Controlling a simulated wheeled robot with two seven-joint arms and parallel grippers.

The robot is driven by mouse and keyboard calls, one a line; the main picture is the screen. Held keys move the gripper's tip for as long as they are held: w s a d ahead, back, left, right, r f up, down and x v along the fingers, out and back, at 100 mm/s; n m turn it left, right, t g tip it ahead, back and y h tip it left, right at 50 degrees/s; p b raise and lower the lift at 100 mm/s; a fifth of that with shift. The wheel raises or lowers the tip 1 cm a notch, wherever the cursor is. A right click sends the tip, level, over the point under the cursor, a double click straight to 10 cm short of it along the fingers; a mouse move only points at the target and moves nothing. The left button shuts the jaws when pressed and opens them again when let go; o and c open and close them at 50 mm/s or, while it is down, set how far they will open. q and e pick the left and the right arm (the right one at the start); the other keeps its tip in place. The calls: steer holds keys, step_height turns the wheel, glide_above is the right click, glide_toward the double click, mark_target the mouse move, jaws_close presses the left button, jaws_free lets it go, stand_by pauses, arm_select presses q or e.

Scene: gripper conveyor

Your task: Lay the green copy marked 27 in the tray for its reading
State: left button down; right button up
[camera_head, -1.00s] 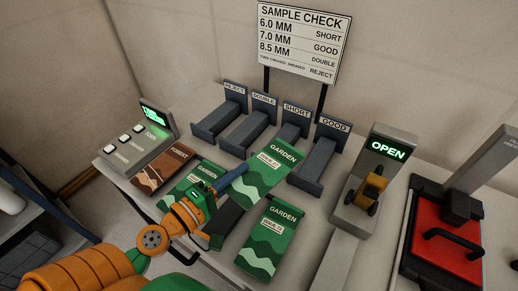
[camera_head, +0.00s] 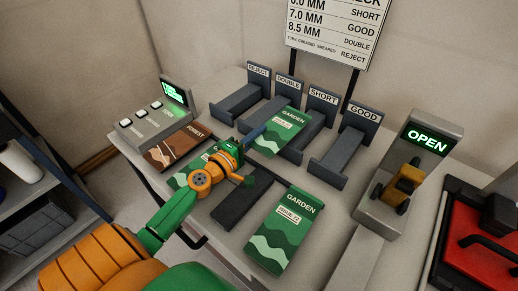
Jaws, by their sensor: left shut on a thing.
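My left gripper (camera_head: 251,138) is shut on the near edge of a green GARDEN copy (camera_head: 283,131). The copy overlaps the front of the DOUBLE tray (camera_head: 256,119) and the SHORT tray (camera_head: 313,133); whether it touches either is unclear. Its issue number is too small to read. The REJECT tray (camera_head: 237,104) and GOOD tray (camera_head: 341,157) look empty. A second green GARDEN copy (camera_head: 284,232) lies on the table at front. Another green copy (camera_head: 184,178) lies partly hidden behind my left gripper. My right gripper is out of view.
A brown FOREST copy (camera_head: 178,147) lies beside a button console (camera_head: 150,128) at left. A dark slab (camera_head: 241,203) lies mid-table. A gauge with a lit OPEN display (camera_head: 428,143) stands right, near a red-bedded device (camera_head: 475,240). The sign (camera_head: 335,30) is cut off above.

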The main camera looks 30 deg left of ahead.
arm_select(q)
step_height(320, 180, down, 3)
steer(key=shift+w+a+f+b, duration=0.1)
steer(key=shift+w+f+b, duration=0.1)
steer(key=shift+b, duration=0.55)
steer(key=shift+s+f, duration=0.1)
steer(key=shift+f, duration=0.05)
steer(key=c, duration=1)
jaws_free()
